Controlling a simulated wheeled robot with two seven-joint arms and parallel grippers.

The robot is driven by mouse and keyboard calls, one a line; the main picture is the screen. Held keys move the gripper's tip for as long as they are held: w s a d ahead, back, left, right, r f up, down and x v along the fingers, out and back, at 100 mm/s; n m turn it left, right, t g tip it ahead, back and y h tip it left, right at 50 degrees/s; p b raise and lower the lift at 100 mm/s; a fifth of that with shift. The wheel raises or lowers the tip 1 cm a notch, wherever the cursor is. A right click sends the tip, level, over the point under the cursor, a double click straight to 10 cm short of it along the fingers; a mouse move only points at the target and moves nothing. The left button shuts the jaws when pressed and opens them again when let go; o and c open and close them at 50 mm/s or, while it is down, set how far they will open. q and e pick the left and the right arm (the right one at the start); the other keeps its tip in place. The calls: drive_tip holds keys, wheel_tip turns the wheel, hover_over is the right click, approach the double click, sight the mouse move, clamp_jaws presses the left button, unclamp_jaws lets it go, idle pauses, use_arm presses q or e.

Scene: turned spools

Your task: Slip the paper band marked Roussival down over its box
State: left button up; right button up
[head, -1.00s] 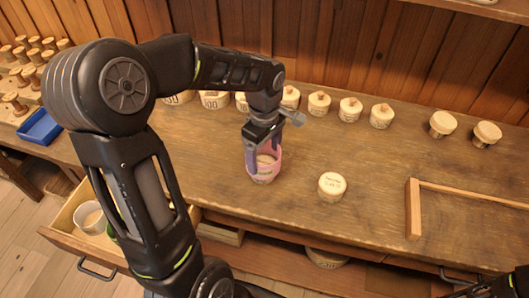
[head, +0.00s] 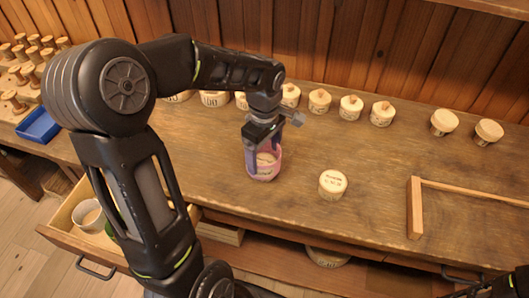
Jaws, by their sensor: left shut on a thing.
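My left gripper (head: 263,150) points down, shut on a pink paper band (head: 264,178). The band is a ring around a pale round box (head: 267,158), whose top shows inside it below the band's upper rim. The box's side is mostly hidden by the band and fingers. I cannot read a name on the band. A second pale round box (head: 332,185) with dark lettering on its lid stands apart to the right, without a band; its lettering is too small to read. A dark part at the bottom right corner seems to be my right arm; its fingers are not clear.
Several lidded boxes (head: 350,107) stand in a row at the back. An open drawer (head: 66,222) holds a cup-like thing (head: 88,215). A blue tray (head: 38,125) is at the left.

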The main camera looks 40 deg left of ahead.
use_arm(q)
drive_tip(key=shift+f+b, duration=0.2)
drive_tip(key=shift+b, duration=0.1)
idle(0.5)
drive_tip(key=o, duration=1.4)
drive_tip(key=shift+r, duration=0.1)
drive_tip(key=shift+r+p, duration=0.5)
drive_tip(key=shift+r, duration=0.15)
drive_tip(key=shift+r, duration=0.1)
wheel_tip(320, 180, up, 7)
drive_tip(key=p, duration=0.5)
idle(1.3)
